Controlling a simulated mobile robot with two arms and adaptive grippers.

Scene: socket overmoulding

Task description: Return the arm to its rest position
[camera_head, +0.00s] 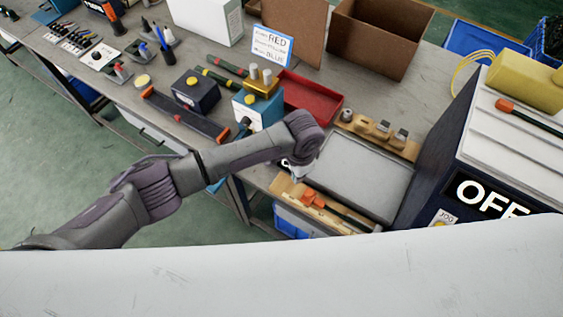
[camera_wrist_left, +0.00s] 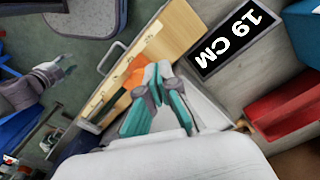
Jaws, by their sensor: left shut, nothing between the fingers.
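My left arm reaches in from the left in the head view, bent over the bench. Its gripper (camera_head: 297,172) points down beside a wooden rack and is mostly hidden under the wrist. In the left wrist view the teal fingertips (camera_wrist_left: 155,78) of this gripper are together with nothing held. They show in front of the wooden strip (camera_wrist_left: 155,45) and an orange-handled tool (camera_wrist_left: 118,100). A grey arm end (camera_wrist_left: 62,68) at the left of that view looks like my right gripper, too small to read.
A grey tray (camera_head: 350,178) lies right of the gripper, with a wooden holder (camera_head: 378,134) behind it. A red bin (camera_head: 310,103), a blue-and-gold device (camera_head: 262,100) and a dark box (camera_head: 196,90) stand behind the arm. The dark OFF cabinet (camera_head: 440,150) bounds the right.

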